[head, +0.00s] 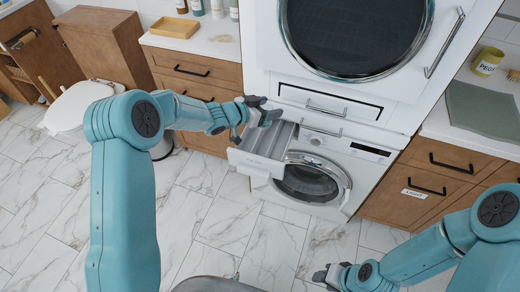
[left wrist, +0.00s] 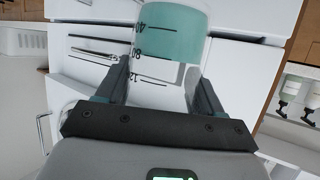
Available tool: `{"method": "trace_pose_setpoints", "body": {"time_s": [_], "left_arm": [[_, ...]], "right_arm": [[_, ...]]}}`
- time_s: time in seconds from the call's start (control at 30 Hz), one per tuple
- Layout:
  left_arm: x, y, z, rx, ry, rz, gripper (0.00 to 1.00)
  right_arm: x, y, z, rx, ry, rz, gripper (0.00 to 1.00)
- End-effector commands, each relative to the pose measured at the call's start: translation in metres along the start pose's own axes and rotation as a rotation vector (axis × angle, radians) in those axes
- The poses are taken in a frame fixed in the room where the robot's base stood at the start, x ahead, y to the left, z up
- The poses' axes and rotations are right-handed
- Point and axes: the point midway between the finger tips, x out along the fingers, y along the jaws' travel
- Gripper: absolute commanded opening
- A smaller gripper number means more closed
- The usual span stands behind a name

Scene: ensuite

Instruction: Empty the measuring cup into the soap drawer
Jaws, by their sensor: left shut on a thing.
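My left gripper (head: 262,112) is above the open soap drawer (head: 254,165) of the white washing machine (head: 345,165). In the left wrist view the left gripper (left wrist: 162,75) is shut on the measuring cup (left wrist: 165,40). The cup is clear with black scale marks and holds teal liquid towards the top of that picture. In the head view the cup is mostly hidden by the gripper, and its exact tilt cannot be told. The drawer is pulled out and shows inner dividers. My right gripper (head: 328,275) is low at the bottom, away from the drawer; its jaws are unclear.
A dryer (head: 355,40) with a large round door stands above the washer. Wooden cabinets with counters flank the machines. A wooden tray (head: 174,27) and bottles are on the left counter; a yellow cup (head: 488,62) and green mat (head: 483,110) are on the right.

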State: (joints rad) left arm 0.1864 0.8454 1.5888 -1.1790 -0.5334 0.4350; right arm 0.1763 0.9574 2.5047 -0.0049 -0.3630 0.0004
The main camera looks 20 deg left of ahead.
Motion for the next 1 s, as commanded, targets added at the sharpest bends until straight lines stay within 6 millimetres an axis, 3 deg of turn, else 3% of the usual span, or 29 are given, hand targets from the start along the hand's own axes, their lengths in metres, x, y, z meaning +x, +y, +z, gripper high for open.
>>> {"method": "trace_pose_setpoints", "body": {"time_s": [0.33,0.5,0.87,1.0], "left_arm": [[0.013,-0.066,0.07,0.059,-0.001,0.153,0.34],[0.011,-0.089,0.092,0.064,0.0,0.161,0.34],[0.01,-0.095,0.096,0.064,0.002,0.162,0.34],[0.007,-0.088,0.087,0.122,-0.009,0.137,0.34]], "right_arm": [[0.007,0.002,0.0,0.0,0.0,0.0,0.43],[0.008,0.003,0.0,0.0,0.0,0.0,0.43],[0.008,0.003,0.0,0.0,0.0,0.0,0.43],[-0.012,-0.004,0.0,0.0,0.0,0.0,0.43]]}}
